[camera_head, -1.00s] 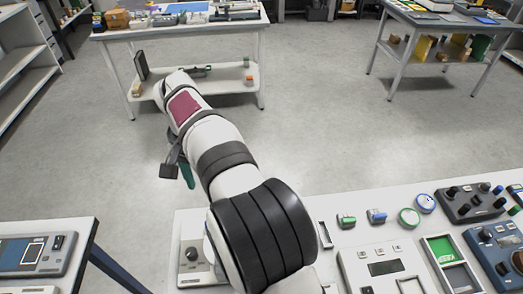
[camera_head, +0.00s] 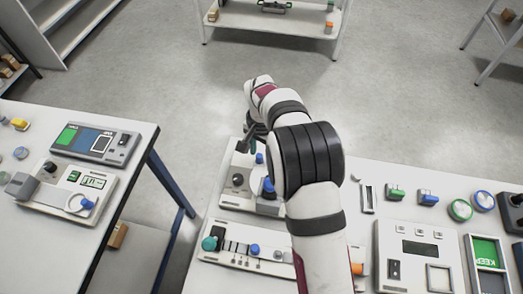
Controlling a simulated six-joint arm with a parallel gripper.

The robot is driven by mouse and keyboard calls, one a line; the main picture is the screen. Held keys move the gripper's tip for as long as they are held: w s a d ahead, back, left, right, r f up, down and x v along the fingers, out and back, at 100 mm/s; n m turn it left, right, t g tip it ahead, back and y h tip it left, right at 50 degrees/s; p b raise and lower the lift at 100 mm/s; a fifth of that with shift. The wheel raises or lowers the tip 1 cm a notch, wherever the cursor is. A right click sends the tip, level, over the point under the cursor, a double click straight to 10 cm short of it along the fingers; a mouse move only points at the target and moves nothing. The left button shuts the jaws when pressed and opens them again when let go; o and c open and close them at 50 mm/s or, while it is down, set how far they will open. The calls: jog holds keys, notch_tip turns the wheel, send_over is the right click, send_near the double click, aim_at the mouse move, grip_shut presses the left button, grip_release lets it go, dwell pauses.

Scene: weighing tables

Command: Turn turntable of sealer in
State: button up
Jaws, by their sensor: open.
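My gripper (camera_head: 256,135) is at the far end of my arm, small and dark, over the back of a grey-white device (camera_head: 232,198) on the near table. It is open, but my arm partly hides it and I cannot tell whether it touches anything. This device has a black knob (camera_head: 238,180) and a blue knob (camera_head: 268,185); its right side is behind my arm. Another device (camera_head: 50,203) on the left table has a round white dial (camera_head: 73,203) with a blue knob. I cannot tell which one is the sealer, and no turntable shows clearly.
A panel with sliders and a teal knob (camera_head: 209,243) lies in front of the device. A device with a green screen (camera_head: 95,144) lies on the left table (camera_head: 22,112). A gap with blue-grey legs separates the two tables. Several small parts and panels crowd the right side.

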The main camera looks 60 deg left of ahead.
jog(key=shift+c, duration=0.3)
grip_shut()
jog(key=shift+d+f, duration=0.1)
jog(key=shift+d, duration=0.1)
dwell(0.9)
